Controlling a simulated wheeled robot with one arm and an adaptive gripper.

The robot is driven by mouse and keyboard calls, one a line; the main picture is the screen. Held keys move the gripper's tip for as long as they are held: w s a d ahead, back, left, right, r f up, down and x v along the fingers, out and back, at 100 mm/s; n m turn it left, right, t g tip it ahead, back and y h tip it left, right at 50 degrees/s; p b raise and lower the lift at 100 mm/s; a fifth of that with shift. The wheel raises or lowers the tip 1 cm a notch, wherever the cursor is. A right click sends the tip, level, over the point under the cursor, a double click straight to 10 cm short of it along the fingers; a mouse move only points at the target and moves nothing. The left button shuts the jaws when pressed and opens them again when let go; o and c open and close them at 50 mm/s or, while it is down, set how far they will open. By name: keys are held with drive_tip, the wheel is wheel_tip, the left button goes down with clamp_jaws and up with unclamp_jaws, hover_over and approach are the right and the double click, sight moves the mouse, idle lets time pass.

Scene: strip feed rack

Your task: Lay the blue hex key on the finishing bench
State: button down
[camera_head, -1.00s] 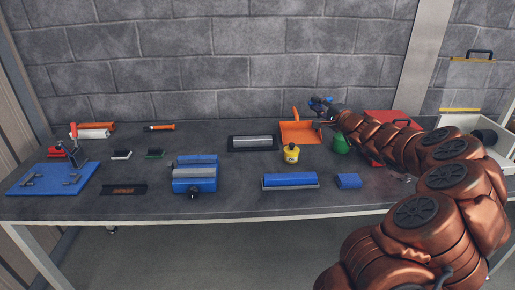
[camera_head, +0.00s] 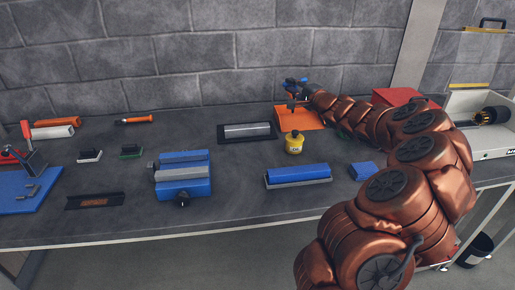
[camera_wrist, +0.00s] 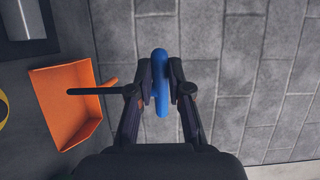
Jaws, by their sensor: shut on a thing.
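The blue hex key (camera_wrist: 162,82) is between the fingers of my gripper (camera_wrist: 160,92) in the wrist view. In the head view my gripper (camera_head: 296,90) is at the back of the grey bench (camera_head: 240,205), over or in front of the orange dustpan, near the block wall. It appears to be raised above the bench. The blue at the gripper is too small in the head view to make out its shape.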

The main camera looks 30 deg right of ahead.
drive_tip(key=f, duration=1.1)
drive_tip(key=shift+w+d+f, duration=0.1)
drive_tip(key=shift+w+d, duration=0.05)
drive_tip(key=shift+w, duration=0.25)
drive_tip(key=shift+f, duration=0.6)
drive_tip(key=shift+f+b, duration=0.2)
drive_tip(key=shift+b, duration=0.1)
drive_tip(key=c, duration=1.4)
unclamp_jaws()
drive_tip(key=shift+o, duration=0.2)
drive_tip(key=shift+r, duration=0.15)
drive_tip(key=shift+r+p, duration=0.15)
drive_tip(key=shift+p, duration=0.3)
drive_tip(key=s+b, duration=0.2)
drive_tip(key=s, duration=1)
drive_tip(key=shift+b, duration=0.4)
